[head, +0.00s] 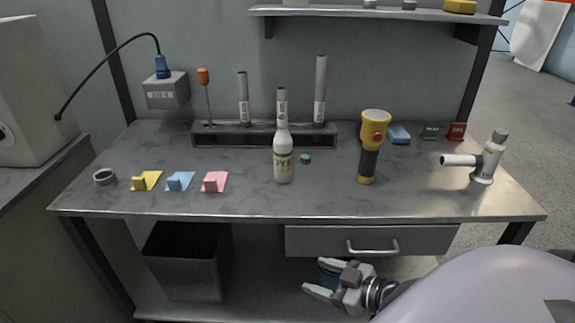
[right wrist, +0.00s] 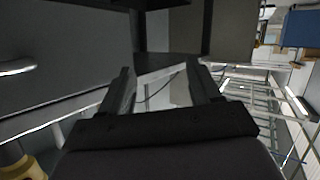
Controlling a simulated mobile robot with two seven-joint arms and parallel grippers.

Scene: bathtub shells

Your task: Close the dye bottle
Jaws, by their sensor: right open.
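The dye bottle (head: 283,158) is white with a "DYE" label and stands upright on the grey workbench (head: 245,203), near its middle. A small green cap (head: 305,158) lies on the bench just right of the bottle, apart from it. The bottle's narrow top overlaps a grey tube behind it, so its opening is hard to make out. My right gripper (head: 312,276) is open and empty, low in front of the bench below the drawer. In the right wrist view its two fingers (right wrist: 160,85) are spread with nothing between them. My left gripper is not in view.
A rack (head: 265,140) with tubes and a screwdriver stands behind. Yellow, blue and pink pieces lie at left. A drawer (head: 318,241) and black bin (head: 187,262) are below.

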